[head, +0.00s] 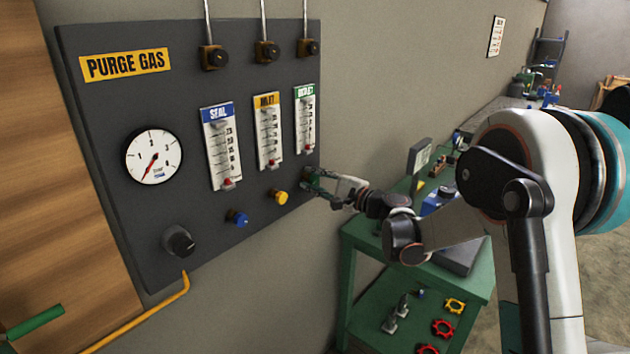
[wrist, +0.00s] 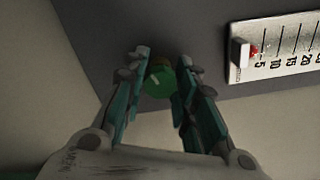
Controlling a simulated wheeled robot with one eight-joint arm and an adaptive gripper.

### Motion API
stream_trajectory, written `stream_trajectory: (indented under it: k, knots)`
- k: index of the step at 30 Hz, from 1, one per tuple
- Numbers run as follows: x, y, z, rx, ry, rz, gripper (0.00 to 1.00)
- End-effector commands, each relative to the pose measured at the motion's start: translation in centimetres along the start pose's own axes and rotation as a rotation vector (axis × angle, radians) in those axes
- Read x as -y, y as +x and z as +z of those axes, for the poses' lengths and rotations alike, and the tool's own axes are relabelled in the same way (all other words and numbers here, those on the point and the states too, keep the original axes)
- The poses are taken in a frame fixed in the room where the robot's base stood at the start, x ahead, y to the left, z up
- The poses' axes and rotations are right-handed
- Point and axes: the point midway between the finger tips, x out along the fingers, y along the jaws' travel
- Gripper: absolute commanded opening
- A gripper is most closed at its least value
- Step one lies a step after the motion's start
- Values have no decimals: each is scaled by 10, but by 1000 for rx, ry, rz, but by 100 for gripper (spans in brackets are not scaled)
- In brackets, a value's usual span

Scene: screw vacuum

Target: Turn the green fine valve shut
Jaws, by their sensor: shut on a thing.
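The green fine valve (wrist: 158,82) is a small round green knob near the edge of the dark panel, seen between the fingers in the wrist view. My gripper (wrist: 161,72) has one finger on each side of the knob and is shut on it. In the head view my gripper (head: 312,182) reaches the panel's right side, below the green-labelled flow tube (head: 305,120); there the fingers largely hide the green knob. That tube has a red float near the bottom of its scale, which also shows in the wrist view (wrist: 285,50).
The blue knob (head: 237,217) and yellow knob (head: 280,197) sit left of my gripper on the PURGE GAS panel (head: 100,130). A dial gauge (head: 153,156) and black knob (head: 178,241) are further left. A green bench (head: 365,238) stands below my arm.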

Motion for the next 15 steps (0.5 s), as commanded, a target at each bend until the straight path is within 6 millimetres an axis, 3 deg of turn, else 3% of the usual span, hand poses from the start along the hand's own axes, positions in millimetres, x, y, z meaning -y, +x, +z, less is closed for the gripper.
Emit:
stream_trajectory:
  k: [15]
  knots:
    - [-1,0,-1,-1,319,1,2]
